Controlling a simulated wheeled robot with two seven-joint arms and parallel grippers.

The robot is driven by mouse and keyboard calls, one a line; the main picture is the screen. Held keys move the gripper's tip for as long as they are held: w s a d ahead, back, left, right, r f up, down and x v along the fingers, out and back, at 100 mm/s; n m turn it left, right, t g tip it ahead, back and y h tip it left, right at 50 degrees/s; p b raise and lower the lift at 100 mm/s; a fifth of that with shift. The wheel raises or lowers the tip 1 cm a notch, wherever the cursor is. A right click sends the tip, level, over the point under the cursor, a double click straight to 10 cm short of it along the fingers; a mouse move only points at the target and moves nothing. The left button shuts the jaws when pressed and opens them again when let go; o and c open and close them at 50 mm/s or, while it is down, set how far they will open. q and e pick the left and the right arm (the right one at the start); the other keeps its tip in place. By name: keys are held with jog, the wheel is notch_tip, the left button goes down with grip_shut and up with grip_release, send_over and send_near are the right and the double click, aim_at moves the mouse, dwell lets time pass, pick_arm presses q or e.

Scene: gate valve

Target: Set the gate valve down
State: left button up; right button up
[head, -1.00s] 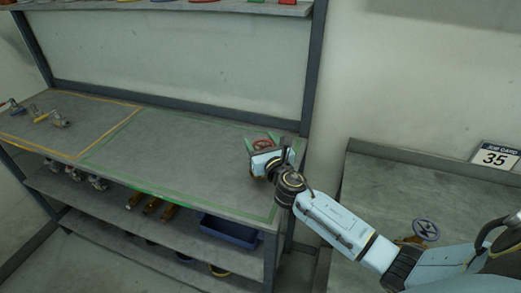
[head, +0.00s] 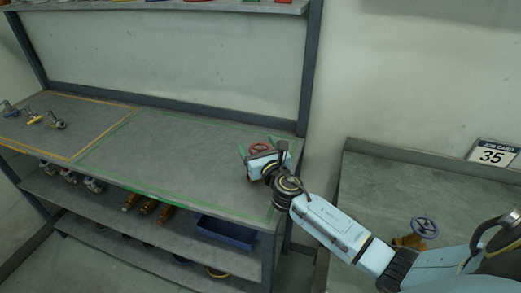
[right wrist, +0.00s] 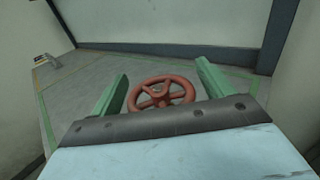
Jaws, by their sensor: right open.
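The gate valve with the red handwheel (head: 260,147) is at the right end of the shelf top, inside the green outlined area (head: 130,186). The red wheel also shows in the right wrist view (right wrist: 161,93), between the two green fingers. My right gripper (head: 256,149) is around it and open; in the right wrist view the fingers (right wrist: 160,88) stand apart with a gap on each side of the wheel. The valve's body is hidden behind the gripper. My left gripper is not in view.
Several small valves (head: 34,117) stand in the orange outlined area at the left. Lower shelves hold brass valves (head: 150,208) and a blue bin (head: 226,232). The middle of the green area is clear.

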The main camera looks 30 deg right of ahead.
jog(key=s+a, duration=0.2)
jog(key=s, duration=0.9)
jog(key=shift+s+r, duration=0.15)
jog(key=shift+s, duration=0.25)
